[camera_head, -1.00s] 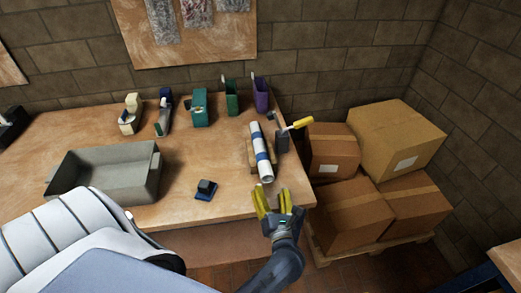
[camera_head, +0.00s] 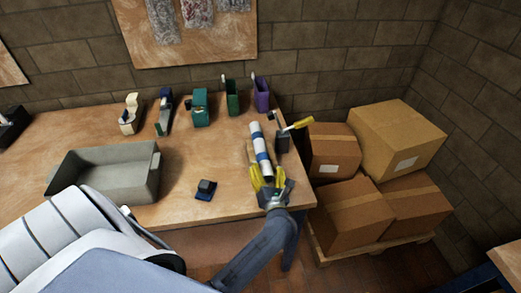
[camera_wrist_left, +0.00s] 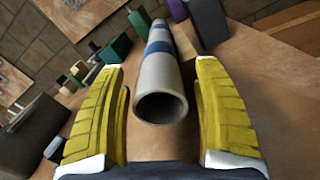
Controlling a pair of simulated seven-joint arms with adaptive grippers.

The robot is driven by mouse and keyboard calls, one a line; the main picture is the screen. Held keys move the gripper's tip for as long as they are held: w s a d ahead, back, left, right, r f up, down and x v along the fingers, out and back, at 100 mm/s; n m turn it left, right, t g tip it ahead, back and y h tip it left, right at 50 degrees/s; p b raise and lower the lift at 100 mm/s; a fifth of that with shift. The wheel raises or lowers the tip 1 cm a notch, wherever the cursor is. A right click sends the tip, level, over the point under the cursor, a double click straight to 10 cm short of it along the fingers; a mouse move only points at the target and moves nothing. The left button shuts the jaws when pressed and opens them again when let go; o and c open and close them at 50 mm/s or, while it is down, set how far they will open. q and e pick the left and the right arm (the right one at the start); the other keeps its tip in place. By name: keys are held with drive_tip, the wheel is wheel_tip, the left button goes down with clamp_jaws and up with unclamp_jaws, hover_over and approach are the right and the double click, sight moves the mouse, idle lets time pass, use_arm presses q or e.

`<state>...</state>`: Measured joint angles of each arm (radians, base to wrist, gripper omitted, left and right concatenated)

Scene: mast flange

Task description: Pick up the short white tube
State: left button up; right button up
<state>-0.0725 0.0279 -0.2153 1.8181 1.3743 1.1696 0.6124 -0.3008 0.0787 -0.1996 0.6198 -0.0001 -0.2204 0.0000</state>
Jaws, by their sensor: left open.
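The short white tube (camera_head: 261,146) has blue bands and lies on a low wooden block (camera_head: 250,150) near the right end of the workbench. In the left wrist view the tube (camera_wrist_left: 160,85) points its open end at the camera, between the two yellow fingers. My left gripper (camera_head: 267,180) is open at the near end of the tube. In the wrist view its fingers (camera_wrist_left: 163,115) stand to either side of the tube with a gap on each side. My right gripper is not in view.
A grey bin (camera_head: 108,174) and a small dark blue object (camera_head: 205,190) are on the bench (camera_head: 200,155) to the left. A dark holder with a yellow-handled tool (camera_head: 296,125) stands close right of the tube. Cardboard boxes (camera_head: 350,210) are stacked beyond the bench's right edge.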

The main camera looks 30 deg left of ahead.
use_arm(q)
drive_tip(key=shift+x, duration=0.9)
clamp_jaws()
